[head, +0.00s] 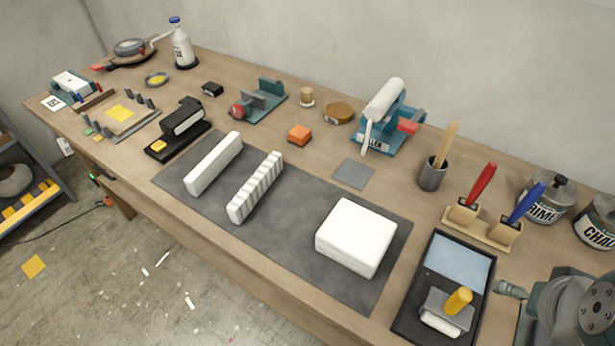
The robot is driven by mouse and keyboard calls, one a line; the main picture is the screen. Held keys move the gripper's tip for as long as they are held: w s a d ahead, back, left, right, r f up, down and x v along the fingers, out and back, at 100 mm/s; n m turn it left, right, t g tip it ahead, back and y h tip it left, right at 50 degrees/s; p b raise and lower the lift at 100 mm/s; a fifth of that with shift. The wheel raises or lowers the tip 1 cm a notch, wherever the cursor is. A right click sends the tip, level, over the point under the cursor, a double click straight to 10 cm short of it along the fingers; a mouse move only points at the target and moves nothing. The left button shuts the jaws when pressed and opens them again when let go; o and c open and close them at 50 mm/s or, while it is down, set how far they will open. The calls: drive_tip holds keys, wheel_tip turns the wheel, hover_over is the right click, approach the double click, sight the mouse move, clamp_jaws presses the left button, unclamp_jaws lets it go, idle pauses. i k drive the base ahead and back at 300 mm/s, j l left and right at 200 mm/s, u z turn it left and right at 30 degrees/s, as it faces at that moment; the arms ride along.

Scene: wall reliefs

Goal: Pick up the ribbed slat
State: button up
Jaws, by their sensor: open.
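The ribbed slat (256,187) is a white bar with raised cross ribs. It lies on the dark grey mat (290,245) on the workbench, slanting from lower left to upper right. A smooth white bar (214,163) lies to its left, roughly parallel and apart from it. A thick white block (356,237) sits to its right on the same mat. Nothing covers the slat. My gripper is not in view.
The wooden bench (315,150) runs along a plain wall. A black tray (445,290) with a yellow-handled tool sits right of the mat. A black stapler-like tool (182,125) stands left of the bars. The mat between slat and block is clear.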

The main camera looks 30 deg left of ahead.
sight(240, 208)
drive_tip(key=k+j+u, duration=0.1)
drive_tip(key=u, duration=0.35)
drive_tip(key=j+u, duration=0.35)
drive_tip(key=u, duration=0.15)
drive_tip(key=j+u, duration=0.3)
drive_tip(key=u, duration=0.15)
drive_tip(key=k, duration=0.05)
